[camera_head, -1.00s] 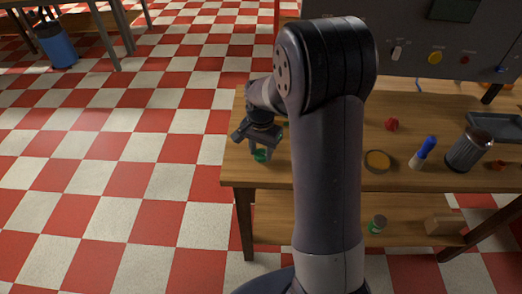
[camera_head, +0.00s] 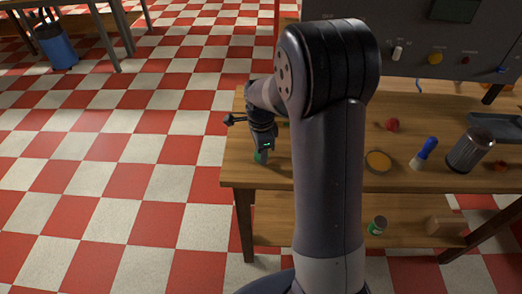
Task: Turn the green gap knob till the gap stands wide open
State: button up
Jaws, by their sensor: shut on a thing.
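The green gap knob (camera_head: 260,157) shows as a small green patch low at the left end of the wooden workbench. My gripper (camera_head: 262,151) points down over the knob and is shut on it. The fingers and wrist cover most of the knob. The gap and the rotor the knob belongs to cannot be made out; my arm hides much of that part of the bench.
The wooden workbench (camera_head: 318,183) holds a red knob-like piece (camera_head: 392,125), a round dish with yellow contents (camera_head: 378,161), a blue-handled brush (camera_head: 424,154) and a metal canister (camera_head: 469,150). A grey panel (camera_head: 420,52) stands behind. Checkered floor lies open at left.

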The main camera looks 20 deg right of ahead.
jog(key=shift+m, duration=0.5)
jog(key=o, duration=1)
jog(key=shift+r, duration=0.1)
notch_tip(320, 180, up, 11)
jog(key=shift+f, duration=0.15)
notch_tip(320, 180, down, 11)
jog(key=shift+r, duration=0.1)
jog(key=shift+n, duration=0.3)
